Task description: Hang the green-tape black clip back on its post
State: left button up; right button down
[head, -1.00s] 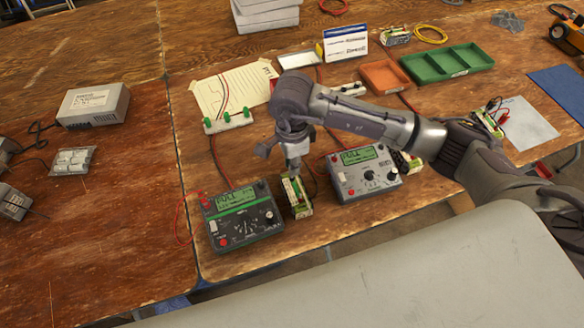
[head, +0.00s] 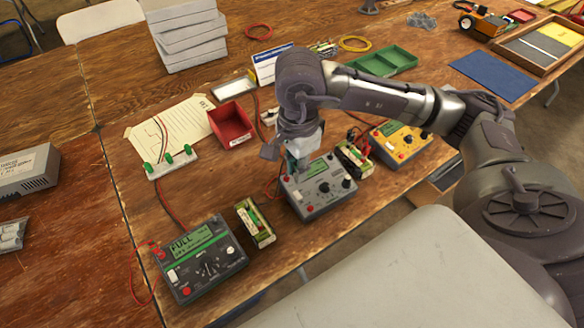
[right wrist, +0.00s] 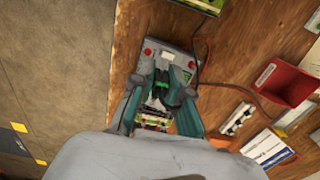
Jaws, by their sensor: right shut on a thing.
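My right gripper (head: 301,165) hangs over the back-left part of the grey charger (head: 318,190). In the right wrist view its teal fingers (right wrist: 163,92) are shut on a dark clip (right wrist: 161,84) with a green band, held above the same charger. The arm hides the clip in the head view. A white strip with several green posts (head: 170,160) stands at the paper's front edge. A second white strip (head: 268,118), partly hidden behind the arm, shows better in the right wrist view (right wrist: 237,118). My left gripper is not in view.
A green-striped charger (head: 200,258) reading FULL stands front left, with a battery pack (head: 255,222) beside it. Another pack (head: 354,160) and a yellow charger (head: 402,142) stand to the right. A red tray (head: 231,124) lies behind; loose leads cross the table.

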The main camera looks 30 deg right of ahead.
jog(key=shift+f, duration=0.1)
jog(key=w+a+b, duration=0.2)
jog(key=a, duration=0.4)
jog(key=w+a+f+b, duration=0.1)
jog(key=w+a+b, duration=0.1)
jog(key=a, duration=0.4)
jog(key=w+a+f+b, duration=0.1)
jog(key=w+a+b, duration=0.1)
jog(key=a, duration=0.4)
jog(key=shift+a, duration=0.1)
jog(key=shift+f+b, duration=0.25)
jog(key=shift+b, duration=0.15)
jog(key=shift+r, duration=0.1)
